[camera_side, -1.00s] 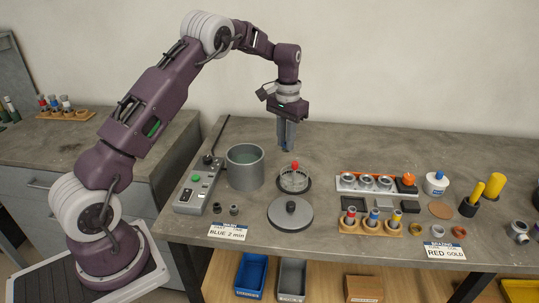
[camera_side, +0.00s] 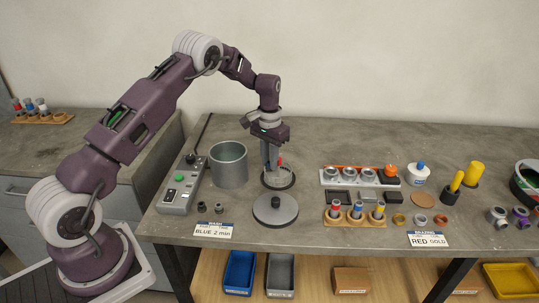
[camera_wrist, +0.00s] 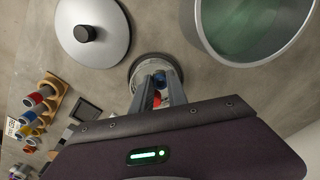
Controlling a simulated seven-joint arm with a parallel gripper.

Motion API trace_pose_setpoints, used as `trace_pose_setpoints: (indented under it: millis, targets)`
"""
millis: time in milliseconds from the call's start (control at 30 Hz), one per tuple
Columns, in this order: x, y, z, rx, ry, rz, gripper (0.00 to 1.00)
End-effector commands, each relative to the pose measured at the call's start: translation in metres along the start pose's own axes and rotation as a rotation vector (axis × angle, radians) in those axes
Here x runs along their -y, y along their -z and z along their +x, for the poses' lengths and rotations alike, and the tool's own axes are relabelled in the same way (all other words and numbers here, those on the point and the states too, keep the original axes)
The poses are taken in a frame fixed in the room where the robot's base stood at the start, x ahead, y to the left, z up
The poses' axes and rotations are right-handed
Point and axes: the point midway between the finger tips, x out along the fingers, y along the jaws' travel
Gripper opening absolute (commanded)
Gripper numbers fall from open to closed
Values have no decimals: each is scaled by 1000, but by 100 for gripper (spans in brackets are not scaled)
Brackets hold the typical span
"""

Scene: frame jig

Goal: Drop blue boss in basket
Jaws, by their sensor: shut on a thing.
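The wire basket (camera_side: 278,180) stands on the bench behind the round grey lid, its red knob showing beside my fingers. My gripper (camera_side: 270,168) points straight down with its fingertips at the basket. In the wrist view my gripper (camera_wrist: 158,88) is shut, with a small blue piece (camera_wrist: 159,78), which looks like the blue boss, between the fingertips. The piece is over or inside the round basket (camera_wrist: 148,62); its exact height is hidden. The fingers hide part of the basket, and the boss does not show in the side view.
A grey pot (camera_side: 229,165) stands close left of the basket. The lid (camera_side: 275,209) lies in front. Two small dark fittings (camera_side: 219,208) lie near the switch box (camera_side: 182,188). A rack of coloured pieces (camera_side: 355,215) and a tray (camera_side: 358,178) stand to the right.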

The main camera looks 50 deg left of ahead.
Motion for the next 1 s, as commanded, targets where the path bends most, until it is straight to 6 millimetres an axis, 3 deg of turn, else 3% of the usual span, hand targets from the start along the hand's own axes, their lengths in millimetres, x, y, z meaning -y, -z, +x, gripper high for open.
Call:
trace_pose_setpoints:
  millis: [367, 400, 500, 700, 767, 1000]
  targets:
    - [0, 0, 0, 0, 0, 0, 0]
    - [0, 0, 0, 0, 0, 0, 27]
    - [0, 0, 0, 0, 0, 0, 44]
    - [0, 0, 0, 0, 0, 0, 44]
    - [0, 0, 0, 1, 0, 0, 52]
    - [0, 0, 0, 1, 0, 0, 52]
